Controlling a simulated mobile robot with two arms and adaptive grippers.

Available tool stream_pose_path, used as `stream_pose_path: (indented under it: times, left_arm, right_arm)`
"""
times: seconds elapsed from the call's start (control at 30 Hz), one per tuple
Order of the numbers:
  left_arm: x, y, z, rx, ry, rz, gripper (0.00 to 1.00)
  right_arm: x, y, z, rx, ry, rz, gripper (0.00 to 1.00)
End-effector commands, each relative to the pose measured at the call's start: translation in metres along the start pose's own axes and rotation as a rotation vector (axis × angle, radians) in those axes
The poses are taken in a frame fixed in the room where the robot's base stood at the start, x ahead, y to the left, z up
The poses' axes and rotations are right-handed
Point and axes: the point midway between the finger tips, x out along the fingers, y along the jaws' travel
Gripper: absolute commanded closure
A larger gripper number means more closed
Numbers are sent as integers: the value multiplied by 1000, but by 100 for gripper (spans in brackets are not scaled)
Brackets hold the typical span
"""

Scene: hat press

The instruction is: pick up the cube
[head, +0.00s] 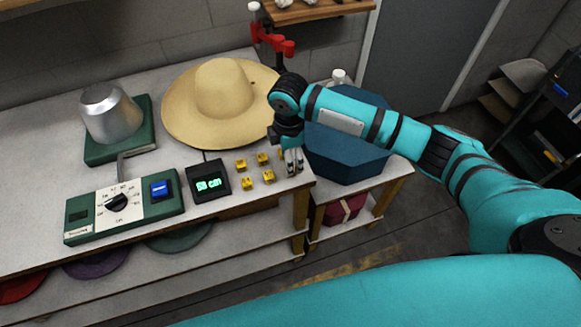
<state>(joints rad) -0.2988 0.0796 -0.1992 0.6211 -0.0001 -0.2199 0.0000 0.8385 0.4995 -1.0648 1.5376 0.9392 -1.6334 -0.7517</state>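Several small yellow cubes with dark marks stand on the workbench near its right end in the head view: back left (240,165), back right (262,158), front left (246,183) and front right (268,176). The picture does not show which one is meant by the cube. My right gripper (293,165) points down just to the right of the cubes, close to the bench's right edge. Its fingers look close together, but whether they are open or shut, or hold something, is too small to tell. My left gripper is not in view.
A straw hat (190,107) lies behind the cubes. A digital display (208,180), a control panel (120,205) and a metal hat form (110,114) on a green base stand to the left. A dark blue box (345,152) stands right of my gripper on a lower stand.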

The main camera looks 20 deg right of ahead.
Motion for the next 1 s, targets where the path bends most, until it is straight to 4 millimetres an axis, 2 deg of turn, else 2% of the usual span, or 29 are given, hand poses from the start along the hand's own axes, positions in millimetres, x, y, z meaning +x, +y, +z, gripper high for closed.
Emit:
stream_pose_path:
  times: [0.23,0.37,0.5,0.8,1.0]
  left_arm:
    - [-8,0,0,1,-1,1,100]
    - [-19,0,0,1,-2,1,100]
    - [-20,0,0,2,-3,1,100]
    - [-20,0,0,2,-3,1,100]
    - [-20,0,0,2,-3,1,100]
  right_arm:
    - [16,1,-1,-1,1,-2,46]
    - [36,4,-1,0,-1,-4,46]
    - [55,5,-1,0,0,-1,46]
    - [61,5,-1,-2,1,1,46]
    - [60,5,-1,-1,1,1,72]
